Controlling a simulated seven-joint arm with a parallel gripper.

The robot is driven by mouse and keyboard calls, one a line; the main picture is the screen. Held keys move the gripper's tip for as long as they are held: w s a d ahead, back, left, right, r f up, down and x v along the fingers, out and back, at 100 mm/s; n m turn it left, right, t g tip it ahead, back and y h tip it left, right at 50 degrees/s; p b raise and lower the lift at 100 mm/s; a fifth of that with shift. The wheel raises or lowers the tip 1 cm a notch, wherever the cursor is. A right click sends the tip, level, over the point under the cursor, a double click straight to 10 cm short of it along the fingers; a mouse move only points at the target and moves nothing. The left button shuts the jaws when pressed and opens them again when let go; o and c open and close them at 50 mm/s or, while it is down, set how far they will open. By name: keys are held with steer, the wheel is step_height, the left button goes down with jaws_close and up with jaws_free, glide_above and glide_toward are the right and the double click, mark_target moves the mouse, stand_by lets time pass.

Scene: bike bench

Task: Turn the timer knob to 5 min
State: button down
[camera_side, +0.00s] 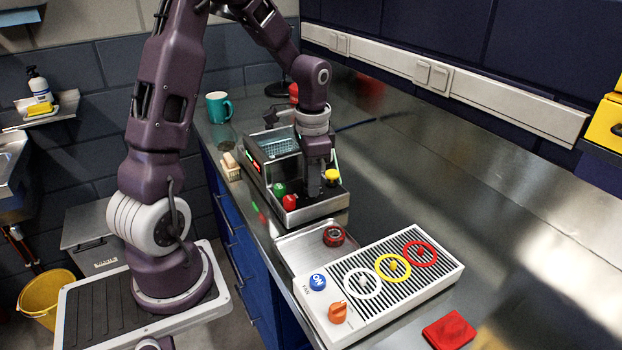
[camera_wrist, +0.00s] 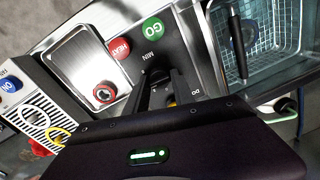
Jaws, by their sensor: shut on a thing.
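The cleaning machine (camera_side: 316,208) has a basket bay at the back and a dark control panel at the front. On the panel are a green GO button (camera_wrist: 153,30), a red HEAT button (camera_wrist: 119,48) and a yellow button (camera_side: 332,175). The timer knob sits by the MIN lettering (camera_wrist: 153,57); it is dark and mostly hidden between my fingers. My gripper (camera_wrist: 158,80) points down at the panel and is shut on the timer knob. In the side view my gripper (camera_side: 314,187) covers the knob. The knob's pointer and the minute marks cannot be read.
A metal tray (camera_side: 290,246) with a red-and-black round part (camera_side: 333,235) lies in front. Beside it is a white fan box (camera_side: 450,268) with coloured rings, a blue ON button (camera_side: 317,281) and an orange knob (camera_side: 337,312). A teal mug (camera_side: 219,107) stands behind.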

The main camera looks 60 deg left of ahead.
steer(key=shift+d, duration=0.15)
stand_by(0.3)
steer(key=c, duration=1.4)
jaws_free()
steer(key=shift+r, duration=0.15)
step_height(320, 180, up, 6)
steer(key=shift+d+r, duration=0.1)
steer(key=shift+d, duration=0.05)
steer(key=shift+r, duration=0.35)
